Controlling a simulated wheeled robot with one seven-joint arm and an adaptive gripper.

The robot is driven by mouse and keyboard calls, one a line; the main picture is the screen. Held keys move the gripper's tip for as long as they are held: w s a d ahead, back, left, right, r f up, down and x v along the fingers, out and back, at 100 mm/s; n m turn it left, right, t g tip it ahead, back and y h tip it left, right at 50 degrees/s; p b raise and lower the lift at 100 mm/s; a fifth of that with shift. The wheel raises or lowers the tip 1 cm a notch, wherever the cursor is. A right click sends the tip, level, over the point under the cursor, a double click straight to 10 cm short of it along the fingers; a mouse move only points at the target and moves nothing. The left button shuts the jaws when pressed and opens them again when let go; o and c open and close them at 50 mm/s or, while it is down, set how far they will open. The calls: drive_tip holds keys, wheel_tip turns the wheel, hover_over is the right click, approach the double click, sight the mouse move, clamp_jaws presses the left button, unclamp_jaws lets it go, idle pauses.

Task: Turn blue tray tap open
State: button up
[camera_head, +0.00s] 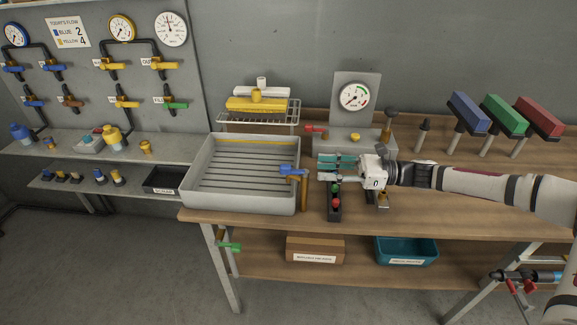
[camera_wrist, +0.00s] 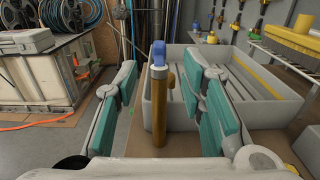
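The tray tap has a blue handle (camera_head: 291,170) on a brass post (camera_head: 304,190) at the right front corner of the grey tray (camera_head: 190,188). In the wrist view the blue handle (camera_wrist: 158,54) is seen nearly end-on atop the post (camera_wrist: 160,112). My gripper (camera_head: 322,168) is just right of the tap, level with the handle, its teal-padded fingers pointing left. In the wrist view the gripper (camera_wrist: 163,72) is open and empty, with the tap framed between its fingers. The fingers appear short of the tap, not touching it.
A dark strip with green and red buttons (camera_head: 335,205) lies below my gripper. A gauge box (camera_head: 355,95) and a red-handled tap (camera_head: 316,130) stand behind it. A wire rack with yellow items (camera_head: 258,108) is behind the tray. Blue, green and red blocks stand at right.

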sight(289, 165)
drive_tip(key=a+p, duration=0.1)
drive_tip(key=a, duration=0.9)
drive_tip(key=shift+w, duration=0.15)
clamp_jaws()
